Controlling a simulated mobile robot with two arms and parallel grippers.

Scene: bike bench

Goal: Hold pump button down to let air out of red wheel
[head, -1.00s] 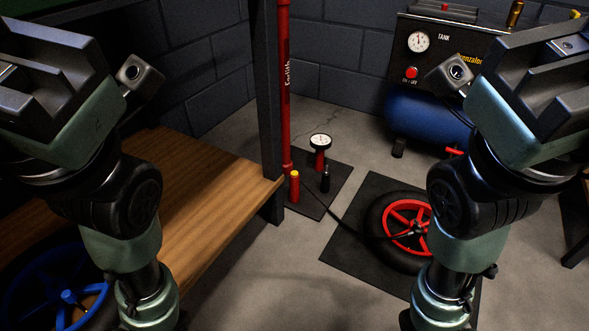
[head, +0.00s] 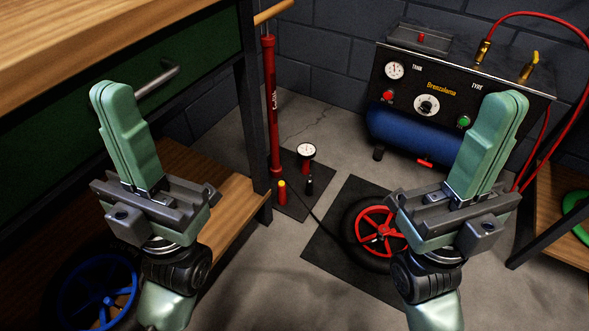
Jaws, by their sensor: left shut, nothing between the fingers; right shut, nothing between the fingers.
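The red wheel (head: 357,232) with its black tyre lies flat on a dark mat on the floor, partly behind my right gripper. The red floor pump (head: 270,115) stands upright beside the bench leg, with a round white gauge (head: 306,151) at its base. A dark hose runs from the pump mat to the wheel. My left gripper (head: 115,90) is shut and empty, raised before the bench. My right gripper (head: 511,100) is shut and empty, raised before the compressor.
A blue compressor with a black panel (head: 455,85) stands at the back right with a red hose. A wooden bench with a green drawer (head: 60,130) fills the left. The grey floor between is clear.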

